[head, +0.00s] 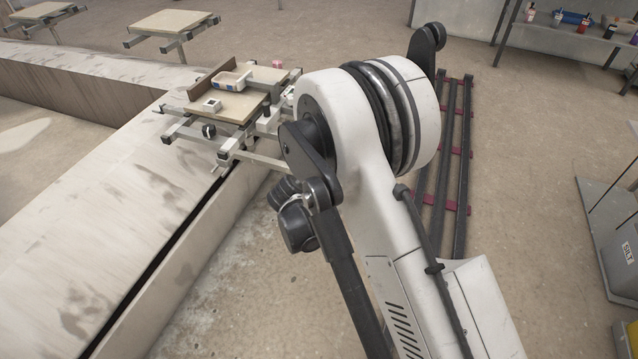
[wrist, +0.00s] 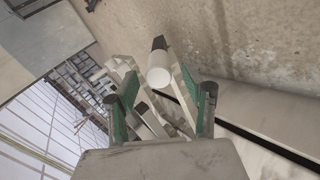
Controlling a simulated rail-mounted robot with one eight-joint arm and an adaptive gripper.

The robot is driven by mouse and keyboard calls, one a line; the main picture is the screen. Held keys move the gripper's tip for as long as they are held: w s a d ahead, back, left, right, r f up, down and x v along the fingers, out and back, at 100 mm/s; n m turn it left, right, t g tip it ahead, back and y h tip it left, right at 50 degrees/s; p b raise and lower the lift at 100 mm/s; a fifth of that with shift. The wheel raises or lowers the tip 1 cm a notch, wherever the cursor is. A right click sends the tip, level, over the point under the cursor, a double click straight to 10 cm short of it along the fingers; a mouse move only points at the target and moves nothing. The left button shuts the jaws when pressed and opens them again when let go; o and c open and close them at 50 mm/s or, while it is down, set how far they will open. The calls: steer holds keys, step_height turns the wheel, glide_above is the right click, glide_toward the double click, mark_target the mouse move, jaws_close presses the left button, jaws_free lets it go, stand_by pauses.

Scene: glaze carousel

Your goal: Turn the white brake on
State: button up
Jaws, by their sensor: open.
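In the wrist view, my gripper (wrist: 159,92) is open, with its green-padded fingers spread wide apart. A white round-ended bar (wrist: 158,76) with a dark block behind it shows in the gap between the fingers, nearer the right one. It looks like the white brake's handle, but I cannot tell for sure. I see no finger touching it. In the head view, a small pale lever-like part (head: 221,168) sticks out low at the front of the nearest cart, beside the track slot. My gripper cannot be made out there, as my arm covers much of that area.
The nearest cart's board (head: 236,108) carries a white tray (head: 231,80) and small items. Its grey frame and corner posts stand close to my arm. A pale raised track (head: 120,190) with a dark slot runs below. A shelf with bottles (head: 583,24) stands far right.

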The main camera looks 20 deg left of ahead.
steer(key=v, duration=0.7)
steer(key=shift+s+r, duration=0.2)
steer(key=shift+s, duration=0.05)
steer(key=w+d+r+m+g+h, duration=0.1)
steer(key=d+r+m, duration=0.3)
steer(key=d+r, duration=0.85)
steer(key=w+d+r+m+g, duration=0.1)
steer(key=d+r+m, duration=0.2)
steer(key=d+r, duration=1)
steer(key=s+d+r+m+g, duration=0.15)
steer(key=s+d+m, duration=0.75)
steer(key=s+d, duration=1.4)
step_height(320, 180, up, 19)
steer(key=w+d+p, duration=0.1)
steer(key=d+p, duration=0.1)
steer(key=p, duration=1.6)
